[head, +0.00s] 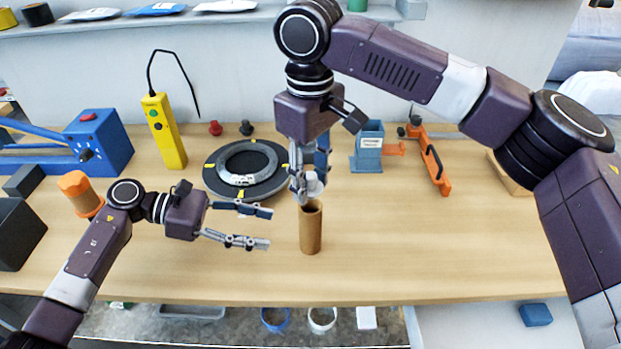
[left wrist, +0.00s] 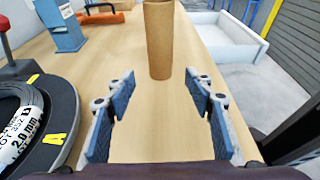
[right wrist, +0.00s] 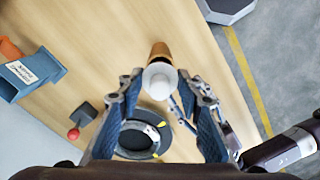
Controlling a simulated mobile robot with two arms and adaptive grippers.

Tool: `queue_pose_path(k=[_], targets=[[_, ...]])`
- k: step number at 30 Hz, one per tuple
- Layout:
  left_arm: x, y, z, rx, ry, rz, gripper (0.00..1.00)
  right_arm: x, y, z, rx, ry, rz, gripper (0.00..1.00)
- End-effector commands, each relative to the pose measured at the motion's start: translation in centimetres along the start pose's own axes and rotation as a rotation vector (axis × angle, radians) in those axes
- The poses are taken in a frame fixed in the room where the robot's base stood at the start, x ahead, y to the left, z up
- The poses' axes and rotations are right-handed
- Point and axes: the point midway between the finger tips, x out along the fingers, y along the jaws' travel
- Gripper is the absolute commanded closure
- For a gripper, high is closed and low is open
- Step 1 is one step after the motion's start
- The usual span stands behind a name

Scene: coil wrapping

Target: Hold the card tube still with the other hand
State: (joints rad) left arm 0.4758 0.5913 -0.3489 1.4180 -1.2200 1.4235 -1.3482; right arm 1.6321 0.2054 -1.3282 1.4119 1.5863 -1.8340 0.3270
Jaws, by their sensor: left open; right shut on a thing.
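The brown card tube (head: 311,228) stands upright on the table. It also shows in the left wrist view (left wrist: 159,42), ahead of the fingers. My left gripper (head: 265,227) is open and empty, to the left of the tube, its fingers pointing at it and apart from it. My right gripper (head: 309,180) is above the tube and shut on a white round thing (right wrist: 159,80), which sits over or at the tube's top. In the head view the fingers partly hide this white thing. I cannot tell if it touches the tube.
A black turntable (head: 247,193) with a wire coil lies behind my left gripper. A blue stand (head: 368,145) and an orange tool (head: 432,160) are at the back right. The table right of the tube is clear.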

Motion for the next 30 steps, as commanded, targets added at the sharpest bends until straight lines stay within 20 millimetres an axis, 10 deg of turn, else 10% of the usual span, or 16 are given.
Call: queue_pose_path(k=[30], targets=[[10.2,0.0,-0.2,0.022,0.0,-0.003,0.51,0.0,0.0,0.0,0.0,0.0,0.0,0.8]])
